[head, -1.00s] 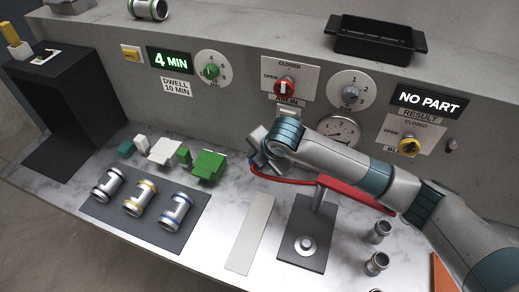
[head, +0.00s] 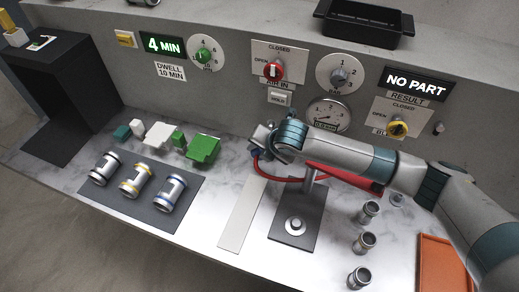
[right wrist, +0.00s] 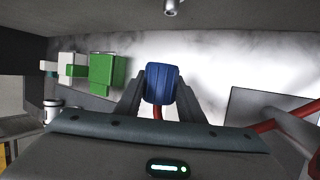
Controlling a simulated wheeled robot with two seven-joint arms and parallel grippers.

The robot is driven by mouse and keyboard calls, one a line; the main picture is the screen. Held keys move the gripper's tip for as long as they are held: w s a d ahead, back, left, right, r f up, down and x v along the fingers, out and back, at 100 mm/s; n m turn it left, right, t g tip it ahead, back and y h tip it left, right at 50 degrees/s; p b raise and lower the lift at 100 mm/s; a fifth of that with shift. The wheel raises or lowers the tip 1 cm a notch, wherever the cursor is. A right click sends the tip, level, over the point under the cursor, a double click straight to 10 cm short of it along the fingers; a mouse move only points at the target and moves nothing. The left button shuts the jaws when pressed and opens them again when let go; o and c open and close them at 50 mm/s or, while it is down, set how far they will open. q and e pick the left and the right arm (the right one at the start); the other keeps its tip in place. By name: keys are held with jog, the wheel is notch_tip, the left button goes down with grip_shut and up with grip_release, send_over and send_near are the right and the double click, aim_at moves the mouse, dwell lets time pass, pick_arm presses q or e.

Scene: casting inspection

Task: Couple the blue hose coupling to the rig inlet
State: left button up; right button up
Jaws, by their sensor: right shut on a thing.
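The blue hose coupling (right wrist: 160,83) sits between the two fingers of my right gripper (right wrist: 160,95), which is shut on it, in the right wrist view. In the head view my right gripper (head: 262,143) is above the bench in front of the panel, and the coupling (head: 255,154) is partly hidden. A red hose (head: 268,175) hangs from the coupling and curves right. A small metal fitting (right wrist: 171,6) shows at the top edge of the wrist view, apart from the coupling; I cannot tell if it is the rig inlet. My left gripper is out of view.
A dark plate with a post and round metal boss (head: 295,226) stands below the gripper. Green blocks (head: 203,148) and a mat (head: 190,201) with three ringed castings lie left. Metal fittings (head: 364,243) and an orange tray (head: 432,258) are right. A pale strip (head: 243,215) lies bare.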

jog(key=shift+w+d, duration=0.1)
jog(key=shift+w, duration=0.3)
jog(key=w, duration=0.1)
jog(key=w+d+b, duration=0.1)
jog(key=w, duration=0.2)
jog(key=shift+w+d, duration=0.25)
jog(key=shift+w, duration=0.15)
jog(key=shift+w+d+r, duration=0.1)
jog(key=shift+w+d, duration=0.2)
jog(key=shift+w, duration=0.55)
jog(key=shift+w+d+r, duration=0.1)
jog(key=shift+w+d, duration=0.2)
jog(key=shift+w, duration=0.55)
dwell(2.4)
jog(key=o, duration=1.2)
jog(key=shift+c, duration=0.2)
jog(key=shift+r, duration=0.1)
